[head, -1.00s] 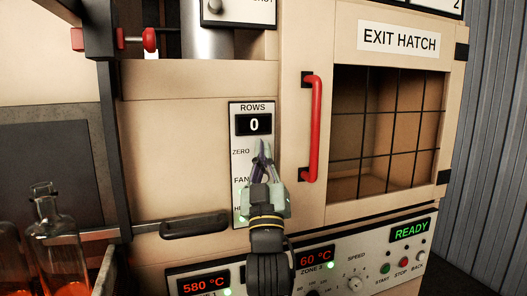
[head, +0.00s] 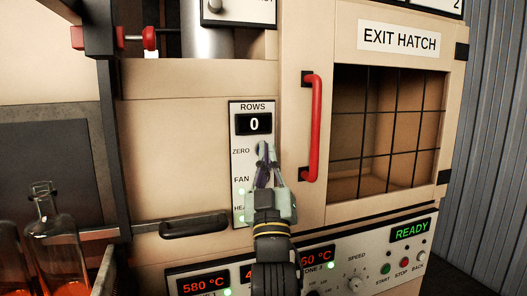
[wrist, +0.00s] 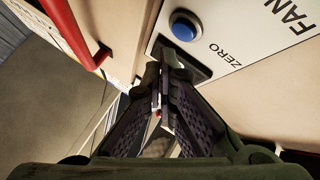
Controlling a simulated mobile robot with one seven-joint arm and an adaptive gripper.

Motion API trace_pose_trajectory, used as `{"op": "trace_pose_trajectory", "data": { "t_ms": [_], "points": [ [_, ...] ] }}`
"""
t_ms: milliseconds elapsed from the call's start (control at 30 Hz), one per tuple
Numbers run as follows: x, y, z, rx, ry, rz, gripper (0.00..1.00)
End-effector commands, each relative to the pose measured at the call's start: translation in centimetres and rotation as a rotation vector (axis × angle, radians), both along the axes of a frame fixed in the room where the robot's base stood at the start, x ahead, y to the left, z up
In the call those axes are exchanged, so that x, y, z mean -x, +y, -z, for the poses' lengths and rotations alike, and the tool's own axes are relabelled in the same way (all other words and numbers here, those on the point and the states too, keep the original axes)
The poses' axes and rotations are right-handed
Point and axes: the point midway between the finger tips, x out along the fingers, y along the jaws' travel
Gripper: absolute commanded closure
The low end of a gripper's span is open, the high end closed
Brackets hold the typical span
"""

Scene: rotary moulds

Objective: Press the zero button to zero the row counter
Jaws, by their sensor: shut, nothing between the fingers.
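The row counter panel (head: 240,112) is a white upright strip labelled ROWS. Its display (head: 254,124) reads 0. The ZERO label (head: 241,151) is below the display; in the head view my fingertips cover the spot beside it. In the wrist view the fingertips (wrist: 168,62) lie just below the button, over the dark display window. I cannot tell whether they touch anything.
A red vertical handle (head: 312,125) stands right of the panel, beside the EXIT HATCH opening (head: 385,130). A dark horizontal handle (head: 195,225) is at lower left. A control panel (head: 345,262) with knobs and a READY display runs below. Glass bottles (head: 55,235) stand at far left.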

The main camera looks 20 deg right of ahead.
Motion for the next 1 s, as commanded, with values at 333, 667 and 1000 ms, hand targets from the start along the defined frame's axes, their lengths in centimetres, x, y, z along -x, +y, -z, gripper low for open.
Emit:
{"op": "trace_pose_trajectory", "data": {
  "t_ms": [333,667,1000],
  "points": [
    [3.5,-0.1,0.0,0.000,0.000,0.001,1.00],
    [4.1,-0.1,0.0,0.000,0.000,0.000,1.00],
    [4.1,-0.1,0.0,0.000,0.000,0.000,1.00]
  ]
}}
